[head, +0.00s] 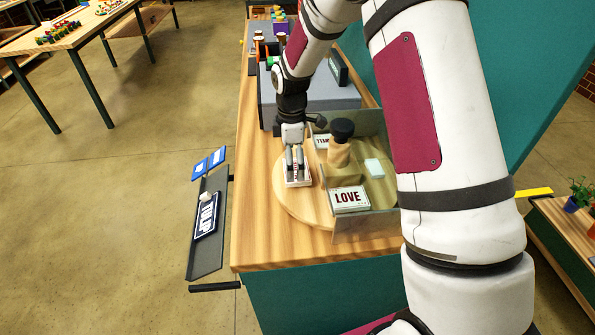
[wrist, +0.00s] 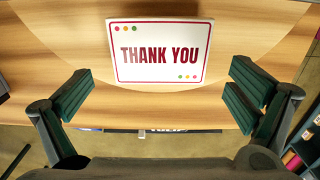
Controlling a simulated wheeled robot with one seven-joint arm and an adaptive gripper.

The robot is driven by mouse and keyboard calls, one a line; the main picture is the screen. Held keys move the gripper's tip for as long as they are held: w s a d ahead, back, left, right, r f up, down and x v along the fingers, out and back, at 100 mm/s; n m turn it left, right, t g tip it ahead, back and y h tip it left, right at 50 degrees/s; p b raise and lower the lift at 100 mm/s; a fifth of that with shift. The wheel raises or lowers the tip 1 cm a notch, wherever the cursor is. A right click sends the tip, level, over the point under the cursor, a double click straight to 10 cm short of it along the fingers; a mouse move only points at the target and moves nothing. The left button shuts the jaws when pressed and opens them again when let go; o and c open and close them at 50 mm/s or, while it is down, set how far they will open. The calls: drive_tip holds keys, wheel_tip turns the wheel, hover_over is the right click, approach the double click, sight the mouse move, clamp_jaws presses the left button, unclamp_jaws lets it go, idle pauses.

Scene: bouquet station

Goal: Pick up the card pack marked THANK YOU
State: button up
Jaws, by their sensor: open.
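The card pack marked THANK YOU (wrist: 160,52) is white with red letters and coloured dots. In the wrist view it lies flat at the top centre, beyond and between my open fingers. My gripper (wrist: 160,90) is open and empty, with a green-padded finger on each side of the view. In the head view my gripper (head: 296,160) points down over a white pack (head: 298,183) at the left of the round wooden board, and its fingers partly cover that pack. I cannot tell from these views whether the fingers touch it.
The round board (head: 285,205) also bears a LOVE pack (head: 348,199), another pack behind (head: 321,141), and a wooden post with a black knob (head: 341,130). Clear panels (head: 365,226) stand around its right side. A TULIP sign (head: 207,215) sits on a dark shelf left of the counter.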

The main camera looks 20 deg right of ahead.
drive_tip(key=shift+f, duration=1.15)
drive_tip(key=c, duration=1.1)
